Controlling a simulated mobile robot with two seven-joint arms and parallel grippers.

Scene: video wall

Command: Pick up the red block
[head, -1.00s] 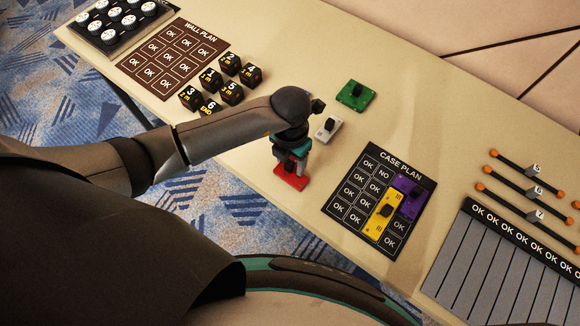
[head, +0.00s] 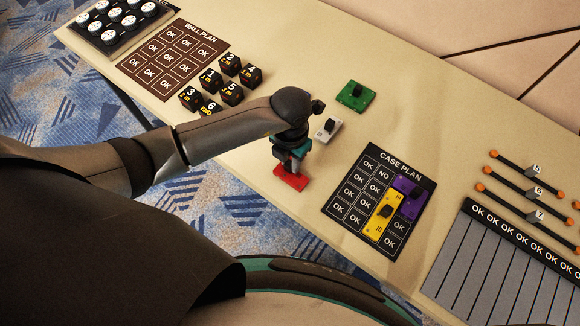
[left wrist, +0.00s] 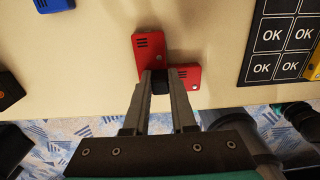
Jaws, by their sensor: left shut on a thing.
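The red block (head: 291,180) lies on the table near its front edge, left of the case plan. In the left wrist view the red block (left wrist: 149,42) shows two red parts at a corner, with a black knob (left wrist: 160,84) between my fingers. My left gripper (head: 293,164) comes down over it from above. In the left wrist view the fingers (left wrist: 161,76) are shut on the knob. The block appears to rest on the table; I cannot see a gap under it.
A white block (head: 327,130) and a green block (head: 355,96) stand behind the gripper. The case plan (head: 345,188) holds a yellow block (head: 379,222) and a purple block (head: 410,205). Numbered black cubes (head: 231,93) stand left. A blue block (left wrist: 53,4) shows in the left wrist view.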

